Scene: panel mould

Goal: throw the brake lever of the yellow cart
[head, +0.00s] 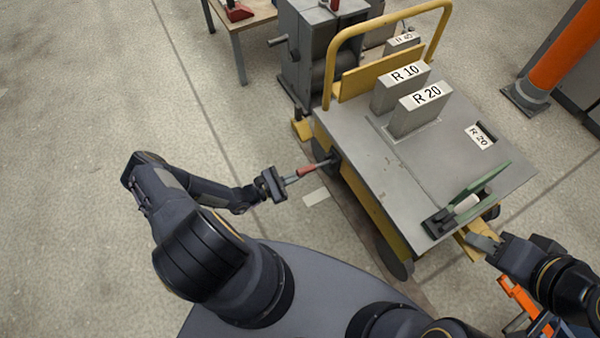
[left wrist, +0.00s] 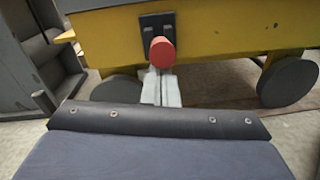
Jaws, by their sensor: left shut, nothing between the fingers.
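The yellow cart (head: 380,225) has a grey top and stands right of centre. Its brake lever (head: 315,167) is a red-handled bar sticking out from the cart's left side. In the left wrist view the lever (left wrist: 162,52) shows its round red end in front of a dark bracket on the yellow side. My left gripper (head: 293,180) is shut and empty, its fingertips close to the lever's red end; I cannot tell whether they touch. The closed fingers (left wrist: 161,92) appear just below the red end in the left wrist view. My right gripper (head: 482,242) is by the cart's front right corner, its fingers unclear.
Grey blocks marked R 10 (head: 400,90) and R 20 (head: 420,110) stand on the cart. A green hinged piece (head: 480,195) is at its near right corner. A grey machine (head: 305,60) stands behind. An orange post (head: 555,55) is at right. The floor at left is clear.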

